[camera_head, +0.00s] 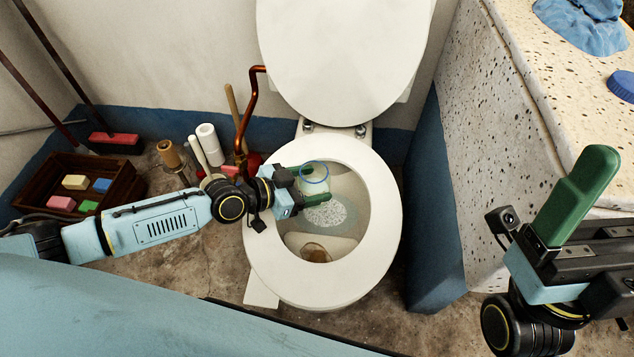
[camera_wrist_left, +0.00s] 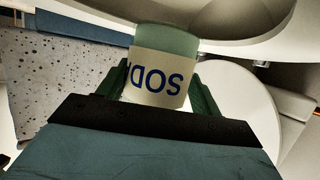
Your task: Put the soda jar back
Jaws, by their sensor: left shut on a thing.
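The soda jar (camera_head: 316,172) is a clear vessel with a blue rim, over the open toilet bowl. My left gripper (camera_head: 314,185) is shut on it, with one green finger on each side. In the left wrist view the soda jar (camera_wrist_left: 160,80) sits between the green fingers, its cream label with blue letters "SOD" showing upside down. I cannot tell how far the jar is tilted. My right gripper (camera_head: 580,195) is at the right, beside the stone counter. Only one green finger shows clearly, so its opening is unclear.
The toilet seat ring (camera_head: 388,215) surrounds the bowl, where pale grainy matter (camera_head: 325,213) lies. The lid (camera_head: 340,60) is raised. The speckled counter (camera_head: 510,60) holds a blue cloth (camera_head: 580,25) and blue cap (camera_head: 622,86). A crate (camera_head: 125,185) stands left.

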